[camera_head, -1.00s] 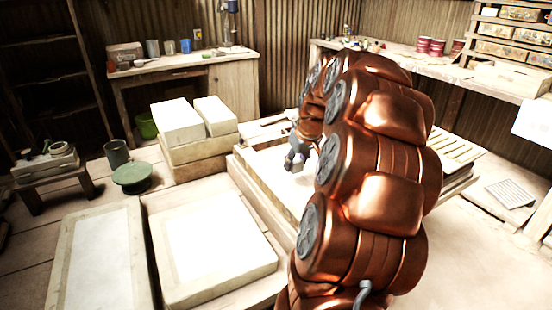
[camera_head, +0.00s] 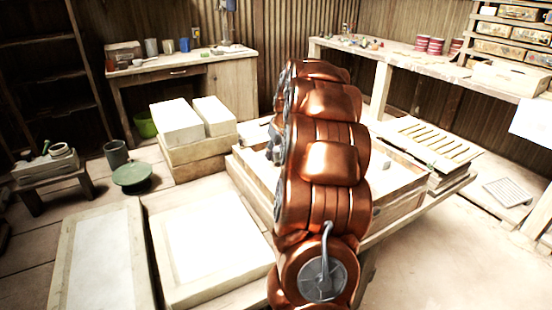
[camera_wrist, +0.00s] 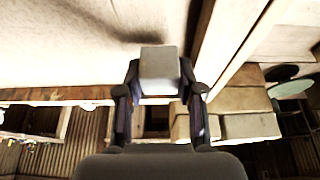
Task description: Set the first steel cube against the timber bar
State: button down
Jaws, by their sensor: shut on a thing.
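In the wrist view my gripper (camera_wrist: 160,82) is shut on a grey steel cube (camera_wrist: 160,62), with a dark finger on each side of it. The cube is over a pale flat surface (camera_wrist: 70,45), and a dark shadow lies beside it; whether it touches the surface I cannot tell. Timber edges (camera_wrist: 232,45) run along the right and bottom of this surface; I cannot tell which is the timber bar. In the head view my gripper (camera_head: 275,143) is mostly hidden behind my copper arm, and the cube is not clearly visible.
A low wooden frame (camera_head: 398,205) surrounds the work surface. A slatted rack (camera_head: 432,140) stands to the right. White slabs (camera_head: 178,122) on a timber stack stand at left, and large pale trays (camera_head: 212,240) lie at front left. A green stool (camera_head: 132,174) is farther left.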

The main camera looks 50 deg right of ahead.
jog(key=shift+f, duration=1.25)
jog(key=shift+f, duration=0.2)
jog(key=c, duration=1)
grip_release()
jog(key=shift+s+r, duration=0.1)
jog(key=v, duration=1.2)
jog(key=shift+r+b, duration=0.15)
jog(key=shift+b, duration=0.15)
